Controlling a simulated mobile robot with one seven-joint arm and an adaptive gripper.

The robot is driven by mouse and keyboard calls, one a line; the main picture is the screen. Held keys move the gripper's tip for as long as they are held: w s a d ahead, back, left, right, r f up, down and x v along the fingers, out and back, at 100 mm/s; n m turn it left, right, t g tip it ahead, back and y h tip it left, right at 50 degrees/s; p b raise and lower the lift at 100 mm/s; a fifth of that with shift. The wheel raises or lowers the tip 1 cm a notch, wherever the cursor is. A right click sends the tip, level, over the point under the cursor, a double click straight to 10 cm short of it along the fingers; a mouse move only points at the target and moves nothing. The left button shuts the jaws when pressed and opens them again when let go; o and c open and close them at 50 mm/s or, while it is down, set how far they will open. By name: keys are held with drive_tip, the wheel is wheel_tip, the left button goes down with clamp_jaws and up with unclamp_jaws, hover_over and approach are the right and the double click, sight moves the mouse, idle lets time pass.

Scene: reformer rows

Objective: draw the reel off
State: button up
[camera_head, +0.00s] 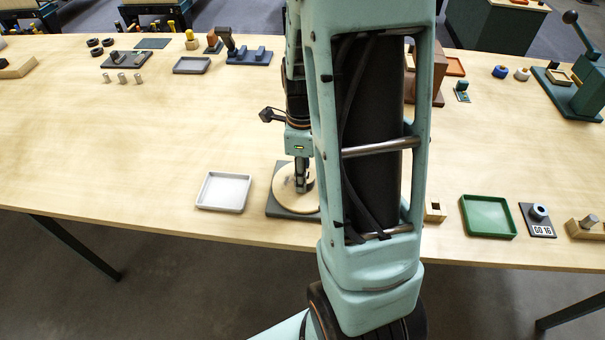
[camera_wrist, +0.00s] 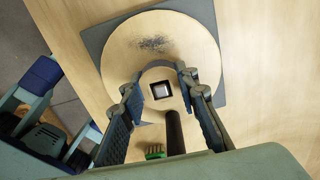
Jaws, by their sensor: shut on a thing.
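The reel shows as a broad pale wooden disc (camera_head: 285,190) on a grey square plate (camera_head: 275,208) near the table's front edge. In the wrist view the reel (camera_wrist: 125,50) lies below me, with a raised round hub and a dark square end or opening at its middle. The grey plate (camera_wrist: 92,40) shows around it. My gripper (camera_head: 302,186) points down over the disc. In the wrist view its fingers (camera_wrist: 160,75) stand on either side of the hub, shut on it. I cannot tell whether the disc touches the plate. My arm hides the disc's right side in the head view.
An empty white tray (camera_head: 222,192) stands left of the plate. Right of my arm are a small wooden block (camera_head: 434,212), a green tray (camera_head: 488,216) and a dark numbered stand (camera_head: 538,220). Several fixtures line the back. The table's left middle is clear.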

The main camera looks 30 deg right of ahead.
drive_tip(key=shift+r+p, duration=3)
drive_tip(key=shift+r, duration=0.35)
drive_tip(key=shift+a, duration=0.1)
